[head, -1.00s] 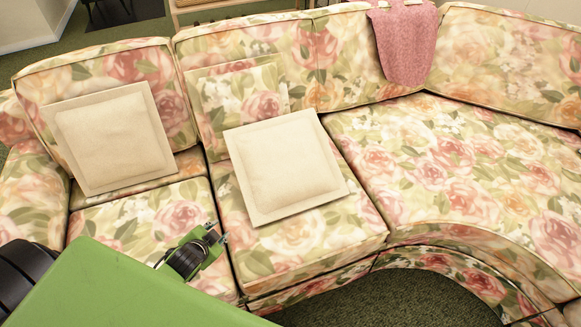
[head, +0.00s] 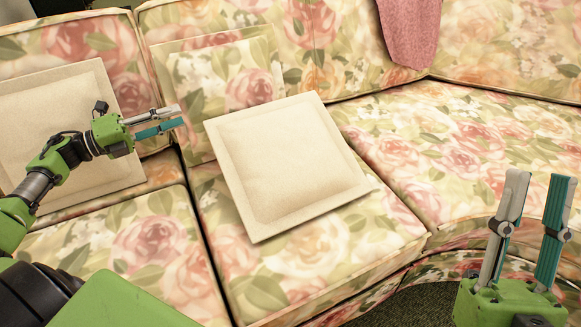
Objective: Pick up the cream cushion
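A square cream cushion (head: 285,165) leans tilted on the middle seat of the floral sofa, against a floral cushion. A second cream cushion (head: 55,125) rests against the left backrest, partly hidden by my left arm. My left gripper (head: 180,116) is in front of the sofa back, left of the middle cream cushion, apart from it as seen. Its fingers lie close together with a narrow gap, and nothing shows between them. My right gripper (head: 538,178) is at the lower right, pointing up, with its fingers spread and empty, well right of the middle cushion.
The floral sofa (head: 480,130) curves to the right with a wide bare seat. A floral cushion (head: 205,85) stands behind the middle cream cushion. A pink cloth (head: 410,30) hangs over the backrest. Dark green carpet (head: 390,305) shows below the seat front.

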